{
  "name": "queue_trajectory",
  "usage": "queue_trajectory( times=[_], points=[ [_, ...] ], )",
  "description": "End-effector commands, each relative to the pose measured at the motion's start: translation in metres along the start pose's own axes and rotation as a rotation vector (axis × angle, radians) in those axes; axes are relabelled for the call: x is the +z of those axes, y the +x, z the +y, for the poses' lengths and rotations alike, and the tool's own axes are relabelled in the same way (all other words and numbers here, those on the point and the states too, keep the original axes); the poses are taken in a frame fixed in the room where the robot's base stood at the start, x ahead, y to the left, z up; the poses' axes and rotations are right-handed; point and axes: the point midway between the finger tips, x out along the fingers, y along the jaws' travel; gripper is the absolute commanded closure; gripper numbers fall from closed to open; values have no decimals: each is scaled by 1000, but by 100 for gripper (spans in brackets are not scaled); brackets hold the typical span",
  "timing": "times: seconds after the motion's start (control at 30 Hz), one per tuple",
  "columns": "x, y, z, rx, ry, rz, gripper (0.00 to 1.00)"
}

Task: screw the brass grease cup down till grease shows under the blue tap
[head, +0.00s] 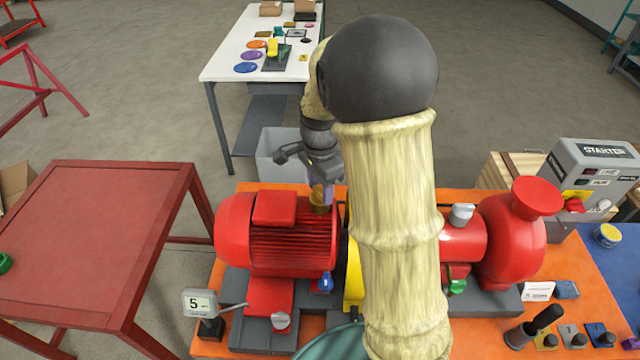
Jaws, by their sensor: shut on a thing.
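The brass grease cup (319,207) stands at the top right end of the red motor (285,236) in the head view, just left of my arm. My gripper (322,194) points down at the cup from above, and its fingers are shut on it. The fingers hide part of the cup. The blue tap (325,282) is on the lower right side of the motor, below the cup. I cannot make out any grease under the tap at this size.
A yellow guard (353,275) and a red pump (512,242) lie to the right, partly behind my arm. A small display (200,303) reading 5 stands at the front left. A starter box (590,180) is at right. A red table (95,240) stands left.

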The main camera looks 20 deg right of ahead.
Motion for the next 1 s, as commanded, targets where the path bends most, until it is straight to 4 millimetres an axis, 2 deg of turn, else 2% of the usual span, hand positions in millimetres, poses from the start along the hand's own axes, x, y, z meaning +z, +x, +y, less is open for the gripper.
queue_trajectory(
  times=[0.2, 0.5, 1.0],
  points=[
    [0, -3, -1, -3, 193, 2, 77],
    [0, -3, -2, -5, 376, 1, 77],
    [-1, -2, -1, -6, 438, 1, 77]
  ],
)
